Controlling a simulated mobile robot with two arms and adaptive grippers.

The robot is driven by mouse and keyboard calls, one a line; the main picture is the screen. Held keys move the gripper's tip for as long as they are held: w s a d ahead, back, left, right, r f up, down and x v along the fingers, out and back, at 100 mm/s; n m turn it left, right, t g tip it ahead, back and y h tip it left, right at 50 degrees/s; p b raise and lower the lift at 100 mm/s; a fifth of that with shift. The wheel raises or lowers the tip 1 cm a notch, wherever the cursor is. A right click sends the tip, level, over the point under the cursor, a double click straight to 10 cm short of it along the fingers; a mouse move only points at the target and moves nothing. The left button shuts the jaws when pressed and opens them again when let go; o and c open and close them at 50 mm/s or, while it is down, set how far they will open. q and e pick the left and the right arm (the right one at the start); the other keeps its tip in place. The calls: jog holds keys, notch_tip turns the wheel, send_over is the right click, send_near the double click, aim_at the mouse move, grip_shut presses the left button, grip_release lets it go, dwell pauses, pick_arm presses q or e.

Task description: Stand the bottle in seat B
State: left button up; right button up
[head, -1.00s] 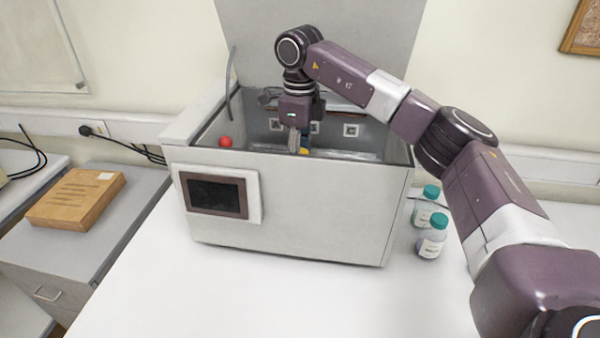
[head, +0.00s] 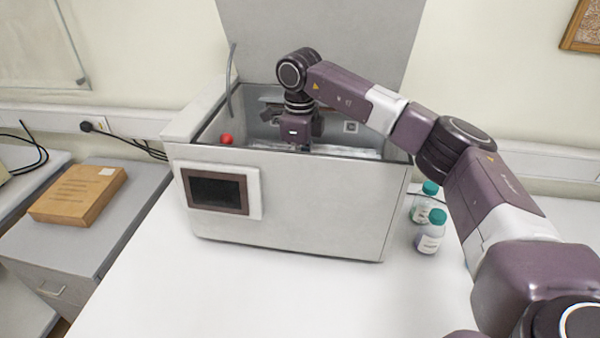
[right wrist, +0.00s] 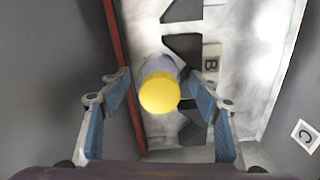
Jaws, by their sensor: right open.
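The bottle (right wrist: 159,92), with a round yellow cap, shows from above in the right wrist view, between the two blue-padded fingers of my right gripper (right wrist: 163,88). The fingers are open, with a gap on each side of the cap. The label B of seat B (right wrist: 211,63) is just right of the bottle. The bottle's base is hidden under its cap, so I cannot tell how it sits in the seat. In the head view my right gripper reaches down inside the grey open-topped machine (head: 290,205), and its front wall hides the fingers. My left gripper is not in view.
A panel marked C (right wrist: 306,136) is at the right of the wrist view. A red ball (head: 227,139) is at the machine's left inside. Two green-capped bottles (head: 431,232) stand right of the machine. The white table in front is clear. A brown box (head: 78,194) lies on the left cabinet.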

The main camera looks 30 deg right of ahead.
jog(key=shift+r, duration=0.4)
notch_tip(320, 180, up, 11)
jog(key=b, duration=0.2)
jog(key=shift+a+f+b, duration=0.1)
jog(key=shift+f+b, duration=0.05)
jog(key=shift+b, duration=0.25)
jog(key=shift+r, duration=0.4)
